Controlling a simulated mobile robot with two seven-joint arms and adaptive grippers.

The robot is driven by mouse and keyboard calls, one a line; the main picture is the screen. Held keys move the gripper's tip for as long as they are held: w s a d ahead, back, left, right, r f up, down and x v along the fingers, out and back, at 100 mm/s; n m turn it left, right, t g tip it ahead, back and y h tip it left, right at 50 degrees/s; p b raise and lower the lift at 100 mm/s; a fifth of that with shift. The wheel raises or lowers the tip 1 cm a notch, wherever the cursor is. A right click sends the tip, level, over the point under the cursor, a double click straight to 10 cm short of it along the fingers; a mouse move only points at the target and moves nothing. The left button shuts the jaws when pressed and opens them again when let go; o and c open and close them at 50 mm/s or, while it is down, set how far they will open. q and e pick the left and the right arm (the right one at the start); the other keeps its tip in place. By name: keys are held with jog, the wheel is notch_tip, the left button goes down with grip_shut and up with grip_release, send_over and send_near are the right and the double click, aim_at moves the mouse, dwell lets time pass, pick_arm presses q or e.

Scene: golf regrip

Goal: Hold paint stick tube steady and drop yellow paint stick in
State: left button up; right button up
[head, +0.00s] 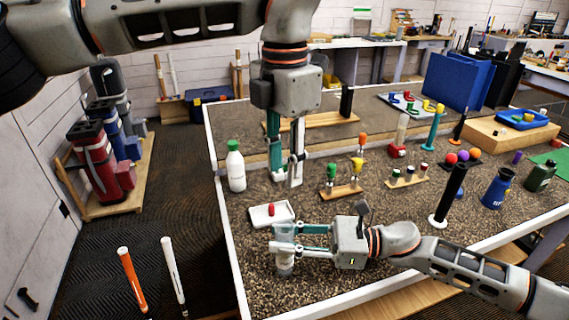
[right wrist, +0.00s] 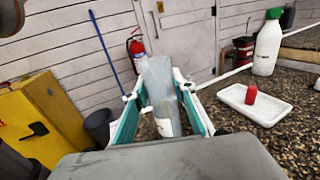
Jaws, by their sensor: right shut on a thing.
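My right gripper (head: 284,243) is shut around a pale grey, see-through tube (head: 285,265), low over the near left part of the table. In the right wrist view the tube (right wrist: 157,80) stands between the fingers of this gripper (right wrist: 160,97), slightly tilted in the picture. My left gripper (head: 287,180) points down above the table, behind the tube and clear of it. Its fingers look apart, with nothing visible between them.
A white tray (head: 257,216) with a red piece (head: 271,210) lies just behind the tube. A green-capped white bottle (head: 236,168) stands near the left edge. A black post (head: 450,195) and a blue jug (head: 497,188) stand at the right.

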jog(key=o, duration=1.2)
jog(key=shift+d, duration=0.15)
